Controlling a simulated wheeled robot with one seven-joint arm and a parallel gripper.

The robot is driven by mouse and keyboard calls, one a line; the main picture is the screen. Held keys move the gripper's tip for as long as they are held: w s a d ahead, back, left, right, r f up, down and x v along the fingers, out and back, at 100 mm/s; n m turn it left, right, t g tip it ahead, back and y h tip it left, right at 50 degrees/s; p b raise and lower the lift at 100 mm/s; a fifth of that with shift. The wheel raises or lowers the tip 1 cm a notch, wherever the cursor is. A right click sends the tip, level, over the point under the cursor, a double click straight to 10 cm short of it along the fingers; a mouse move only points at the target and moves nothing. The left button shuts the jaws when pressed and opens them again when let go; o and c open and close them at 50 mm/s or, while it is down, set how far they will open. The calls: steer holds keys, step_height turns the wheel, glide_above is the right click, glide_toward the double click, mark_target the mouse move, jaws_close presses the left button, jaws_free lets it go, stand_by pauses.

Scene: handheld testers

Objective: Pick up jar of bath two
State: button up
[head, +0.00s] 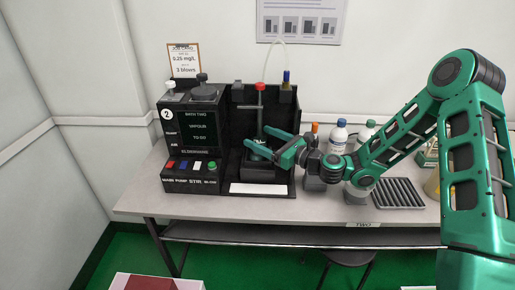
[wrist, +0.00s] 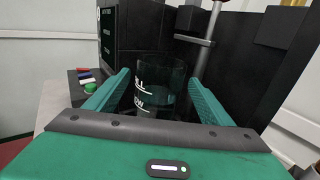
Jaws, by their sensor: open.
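The bath two unit (head: 195,130) is a black machine on the left of the table, with a screen reading "BATH TWO" and a "2" badge. Its glass jar (wrist: 160,82) shows in the wrist view, clear with white level markings, standing upright in the dark bay. In the head view the jar (head: 259,151) is small and mostly hidden by my gripper. My gripper (head: 265,143) is open, with its green fingers on either side of the jar. In the wrist view the fingers (wrist: 155,90) flank the jar; I cannot tell whether they touch it.
A red-topped rod (head: 261,92) stands behind the jar, with a tube above. Colored buttons (head: 190,165) lie left of the bay. Bottles (head: 339,136) and a ribbed black tray (head: 385,193) stand to the right, near my arm. The table front (head: 215,205) is clear.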

steer(key=shift+x, duration=0.9)
steer(key=c, duration=1.5)
steer(key=shift+c, duration=0.2)
